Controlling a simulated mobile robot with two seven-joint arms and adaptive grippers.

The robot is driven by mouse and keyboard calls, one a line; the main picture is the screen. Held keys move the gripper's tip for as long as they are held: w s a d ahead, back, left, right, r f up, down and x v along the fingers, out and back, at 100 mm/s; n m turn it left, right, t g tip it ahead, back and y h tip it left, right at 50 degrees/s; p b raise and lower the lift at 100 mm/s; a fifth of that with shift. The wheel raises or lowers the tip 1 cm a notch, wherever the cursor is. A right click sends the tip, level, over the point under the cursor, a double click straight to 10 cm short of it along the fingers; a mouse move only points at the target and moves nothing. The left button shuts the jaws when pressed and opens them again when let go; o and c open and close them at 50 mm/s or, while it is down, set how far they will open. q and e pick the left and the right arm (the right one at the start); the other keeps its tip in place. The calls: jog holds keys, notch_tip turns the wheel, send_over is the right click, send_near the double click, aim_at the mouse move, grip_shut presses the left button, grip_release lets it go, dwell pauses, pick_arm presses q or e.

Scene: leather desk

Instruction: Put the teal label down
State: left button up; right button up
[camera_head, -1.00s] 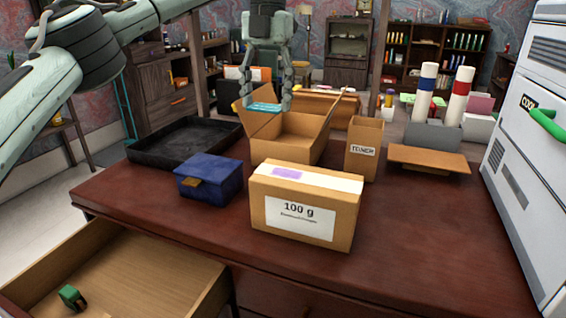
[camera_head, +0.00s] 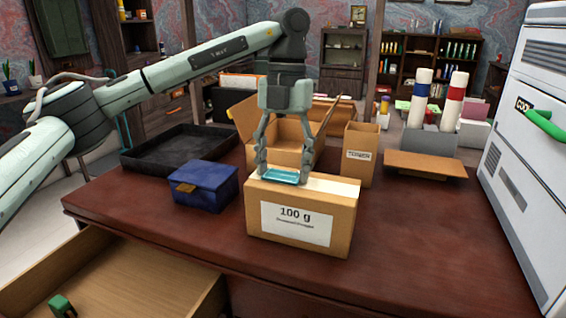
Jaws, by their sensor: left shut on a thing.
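The teal label (camera_head: 281,176) is a small flat piece between the fingertips of my left gripper (camera_head: 282,174). My left gripper is shut on it and points down over the top of the closed cardboard box (camera_head: 300,222) marked "100 g". The label is at the box's top face, toward its left end; I cannot tell whether it touches the box. The purple patch on the box top is hidden behind the label and fingers. My right gripper is not in view.
An open cardboard box (camera_head: 257,152) stands behind my gripper. A blue box (camera_head: 199,188) and a black tray (camera_head: 167,160) are at left. A tall box (camera_head: 360,153) and a cardboard flap (camera_head: 428,163) are at right. An open drawer (camera_head: 150,275) is at front left. The desk's right front is clear.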

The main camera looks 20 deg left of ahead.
aim_at(284, 172)
pick_arm(q)
jog(key=shift+o, duration=1.3)
jog(key=shift+f, duration=0.1)
jog(key=o, duration=0.4)
jog(key=shift+o, duration=0.2)
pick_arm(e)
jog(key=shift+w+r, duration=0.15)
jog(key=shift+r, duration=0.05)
pick_arm(q)
jog(key=shift+r, duration=0.45)
jog(key=r, duration=0.5)
jog(key=shift+w, duration=0.4)
notch_tip(284, 172, up, 6)
jog(key=p, duration=0.1)
jog(key=shift+w+r+p, duration=0.2)
jog(key=shift+w+p, duration=0.15)
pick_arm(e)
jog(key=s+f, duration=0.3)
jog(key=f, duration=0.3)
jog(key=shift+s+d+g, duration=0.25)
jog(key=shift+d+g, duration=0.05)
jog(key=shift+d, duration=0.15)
